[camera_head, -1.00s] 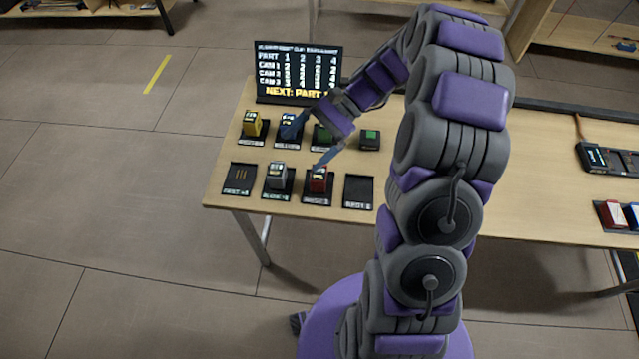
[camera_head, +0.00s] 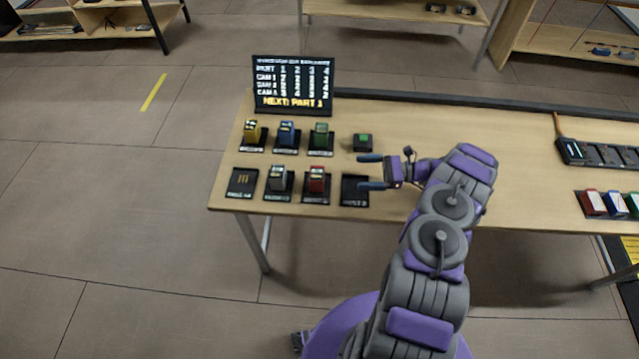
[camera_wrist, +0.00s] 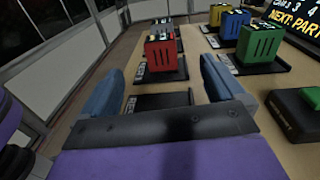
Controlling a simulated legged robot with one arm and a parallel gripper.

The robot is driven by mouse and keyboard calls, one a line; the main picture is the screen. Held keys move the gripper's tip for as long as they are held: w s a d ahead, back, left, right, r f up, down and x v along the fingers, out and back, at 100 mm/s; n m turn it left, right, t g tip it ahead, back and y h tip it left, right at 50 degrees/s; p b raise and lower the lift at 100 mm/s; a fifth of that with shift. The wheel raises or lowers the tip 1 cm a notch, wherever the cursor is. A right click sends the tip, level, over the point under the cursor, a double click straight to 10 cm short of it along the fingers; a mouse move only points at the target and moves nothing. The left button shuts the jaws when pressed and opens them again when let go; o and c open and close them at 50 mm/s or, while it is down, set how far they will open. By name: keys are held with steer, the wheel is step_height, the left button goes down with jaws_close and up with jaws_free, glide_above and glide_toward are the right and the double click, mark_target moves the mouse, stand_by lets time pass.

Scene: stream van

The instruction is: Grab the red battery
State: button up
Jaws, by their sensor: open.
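A red block (camera_head: 317,178), which looks like the red battery, stands upright on a black labelled pad in the front row at the table's left end. In the wrist view the red block (camera_wrist: 160,54) stands ahead, between and beyond my fingertips. My gripper (camera_head: 368,171) is open and empty, to the right of the red block and apart from it, with its fingers pointing left. Its two blue fingers also show in the wrist view (camera_wrist: 162,75). An empty black pad (camera_head: 354,190) lies between the gripper and the red block.
A grey block (camera_head: 277,180) stands left of the red one. Yellow (camera_head: 252,133), blue (camera_head: 287,135) and green (camera_head: 320,137) blocks stand behind, beside a box with a green top (camera_head: 362,142). A screen (camera_head: 292,83) stands at the back. Another red block (camera_head: 593,202) sits far right.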

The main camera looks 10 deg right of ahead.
steer(key=shift+s+d+f+m+t, duration=0.25)
steer(key=shift+s+d+f, duration=0.1)
steer(key=shift+d+f, duration=0.15)
steer(key=shift+s+d+f+m+t, duration=0.3)
steer(key=shift+d+f, duration=0.1)
steer(key=shift+f, duration=0.1)
steer(key=shift+a+f, duration=0.1)
steer(key=b, duration=0.2)
glide_toward(317, 176)
steer(key=w+a, duration=0.1)
steer(key=a+f, duration=0.1)
steer(key=w+a, duration=0.1)
steer(key=a, duration=0.1)
steer(key=shift+w+f, duration=0.2)
steer(key=shift+w, duration=0.1)
steer(key=shift+f+b+x, duration=0.1)
steer(key=shift+b+x, duration=0.15)
steer(key=shift+x, duration=1.15)
steer(key=shift+f+b+x, duration=0.15)
steer(key=shift+b+x, duration=0.05)
steer(key=shift+x, duration=1.2)
steer(key=shift+c, duration=0.3)
steer(key=c, duration=1.2)
